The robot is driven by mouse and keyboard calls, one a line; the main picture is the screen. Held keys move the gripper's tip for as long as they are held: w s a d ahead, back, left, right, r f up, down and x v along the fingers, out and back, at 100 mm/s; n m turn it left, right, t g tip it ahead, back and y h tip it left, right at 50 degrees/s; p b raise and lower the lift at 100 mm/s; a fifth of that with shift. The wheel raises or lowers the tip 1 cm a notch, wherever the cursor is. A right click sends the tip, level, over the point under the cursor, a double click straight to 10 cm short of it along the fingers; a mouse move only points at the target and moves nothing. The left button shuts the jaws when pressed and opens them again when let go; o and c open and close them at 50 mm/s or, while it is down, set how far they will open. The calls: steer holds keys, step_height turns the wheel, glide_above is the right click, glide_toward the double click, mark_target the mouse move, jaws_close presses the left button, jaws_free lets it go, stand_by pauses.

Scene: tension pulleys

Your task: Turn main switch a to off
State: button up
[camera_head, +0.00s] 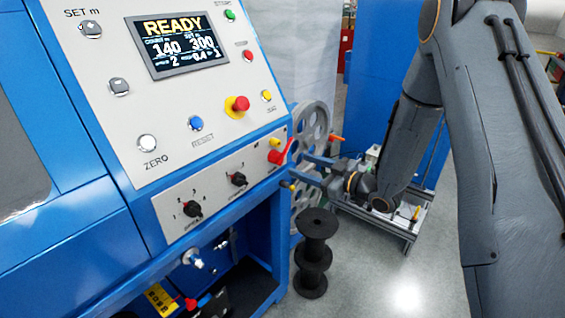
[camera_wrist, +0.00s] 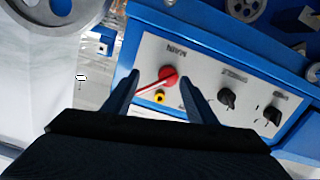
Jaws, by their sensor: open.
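The main switch (camera_head: 280,156) is a red rotary knob with a lever handle, at the right end of the lower grey switch panel. In the wrist view the red main switch (camera_wrist: 169,76) appears between my fingertips, under an upside-down "MAIN" label, with its handle slanting down-left. My gripper (camera_head: 297,165) is open and empty, just right of the switch, with its fingers pointing at the panel. In the wrist view my gripper (camera_wrist: 160,76) has one finger on each side of the knob. I cannot tell whether a finger touches the handle.
A yellow button (camera_wrist: 160,97) sits close to the switch. Black selector knobs (camera_head: 238,179) share the panel. Above is the console with its READY display (camera_head: 178,45) and red stop button (camera_head: 237,105). Black spools (camera_head: 316,250) stand below my gripper, and a grey wheel (camera_head: 311,125) behind.

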mark_target(282, 161)
steer(key=shift+n+y, duration=0.4)
steer(key=shift+y, duration=0.5)
steer(key=shift+s+a+p+x, duration=0.15)
steer(key=shift+s+p+x, duration=0.15)
steer(key=shift+x, duration=1)
steer(key=shift+s+a+p+x, duration=0.2)
steer(key=shift+p+x, duration=0.25)
steer(key=shift+x, duration=0.8)
steer(key=shift+s+a+p+x, duration=0.2)
steer(key=shift+p+x, duration=0.15)
steer(key=shift+x, duration=0.95)
steer(key=shift+d, duration=0.1)
steer(key=shift+d, duration=0.1)
jaws_close()
